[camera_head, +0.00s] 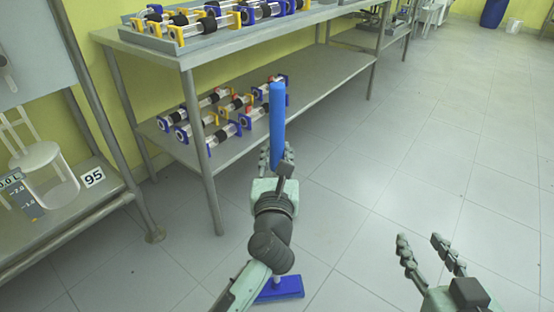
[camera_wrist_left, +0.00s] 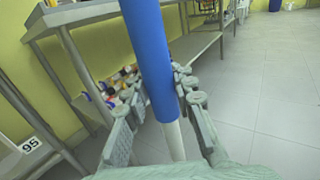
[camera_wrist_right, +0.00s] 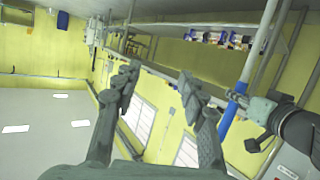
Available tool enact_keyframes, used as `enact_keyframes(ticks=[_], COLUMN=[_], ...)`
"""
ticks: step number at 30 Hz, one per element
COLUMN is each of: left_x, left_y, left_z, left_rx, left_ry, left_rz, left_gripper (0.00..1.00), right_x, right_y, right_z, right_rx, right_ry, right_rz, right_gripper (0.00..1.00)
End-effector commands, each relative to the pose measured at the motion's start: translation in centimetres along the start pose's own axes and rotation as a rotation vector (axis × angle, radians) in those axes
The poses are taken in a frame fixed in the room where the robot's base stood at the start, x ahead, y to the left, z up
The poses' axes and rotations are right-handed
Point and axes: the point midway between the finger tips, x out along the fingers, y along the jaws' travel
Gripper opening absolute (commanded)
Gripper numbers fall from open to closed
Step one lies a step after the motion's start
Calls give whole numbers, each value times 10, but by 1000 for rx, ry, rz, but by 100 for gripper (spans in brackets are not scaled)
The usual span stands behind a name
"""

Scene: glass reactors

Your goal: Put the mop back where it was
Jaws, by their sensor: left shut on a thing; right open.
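The mop has a blue handle grip (camera_head: 277,120) and a blue head (camera_head: 280,289) low at the floor; whether the head touches it I cannot tell. My left gripper (camera_head: 277,160) is shut on the mop around the lower part of the blue grip, and the mop stands about upright. In the left wrist view, the blue grip (camera_wrist_left: 148,45) passes between the fingers (camera_wrist_left: 162,92), with a white pole below. My arm hides much of the pole in the head view. My right gripper (camera_head: 420,242) is open and empty at the lower right; its spread fingers (camera_wrist_right: 157,76) show in the right wrist view.
A grey two-level shelf (camera_head: 300,115) with glass reactors (camera_head: 222,110) stands just behind and left of the mop. A lower bench (camera_head: 90,212) with a "95" tag (camera_head: 93,177) is at the left. The tiled floor (camera_head: 440,150) to the right is clear.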

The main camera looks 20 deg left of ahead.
Motion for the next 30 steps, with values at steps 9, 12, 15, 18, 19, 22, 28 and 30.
enact_keyframes(ticks=[9,12,15,18,19,22,28,30], left_x=[0,0,0,0,0,0,0,0], left_y=[0,0,0,0,0,0,0,0], left_z=[-7,-7,-7,-8,-9,-10,-12,-12], left_rx=[-1,-1,-2,-2,-2,-2,-1,-1], left_ry=[-7,-7,-7,-7,-7,-7,-1,-1], left_rz=[-2,-2,-2,-2,-2,-1,-1,-1], left_gripper=[0,0,0,0,0,0,46,46], right_x=[0,0,0,0,0,0,-1,-1], right_y=[-10,-10,-10,-11,-11,-13,-13,-13], right_z=[-23,-23,-23,-25,-25,-28,-29,-29], right_rx=[12,12,12,13,14,15,16,16], right_ry=[109,108,109,119,122,134,137,137], right_rz=[-21,-21,-21,-23,-24,-27,-28,-28], right_gripper=[42,42,42,42,42,42,42,42])
